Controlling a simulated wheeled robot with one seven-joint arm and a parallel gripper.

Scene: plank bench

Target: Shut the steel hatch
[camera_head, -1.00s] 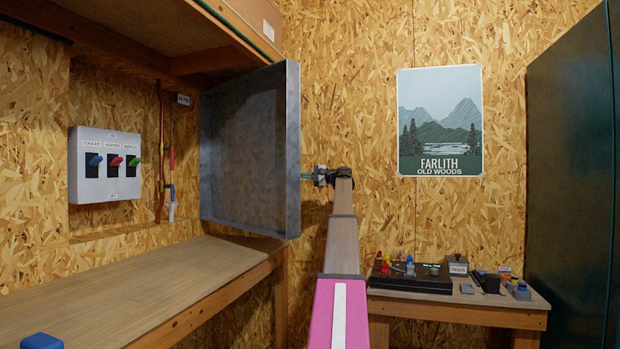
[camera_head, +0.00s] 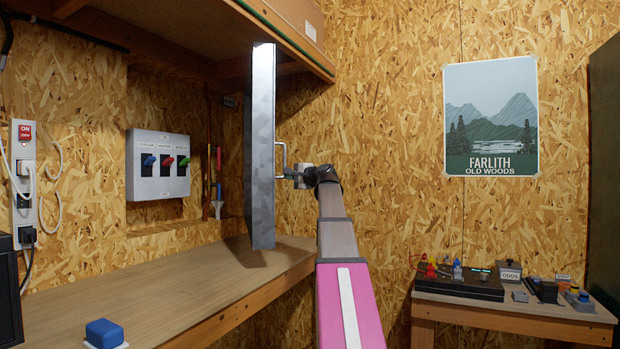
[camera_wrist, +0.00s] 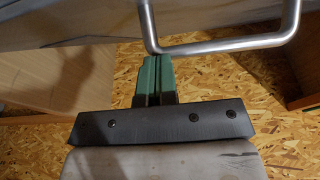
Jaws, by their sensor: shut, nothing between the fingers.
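The steel hatch (camera_head: 263,150) stands open, seen nearly edge-on in the head view, jutting out from the wall over the bench. Its bar handle (camera_head: 281,158) is on the face toward my arm. My gripper (camera_head: 292,175) is shut and empty, on the handle side of the hatch. In the wrist view the green fingers (camera_wrist: 155,76) are together, with their tips by a corner of the steel handle (camera_wrist: 225,44). I cannot tell whether they touch it. The hatch face (camera_wrist: 80,22) crosses the top of that view.
A recess left of the hatch holds a switch box (camera_head: 160,165) with three coloured switches. A plank bench (camera_head: 190,290) runs below, with a blue block (camera_head: 104,333) at its front. A shelf (camera_head: 215,40) overhangs. A side table (camera_head: 515,311) with small items stands right.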

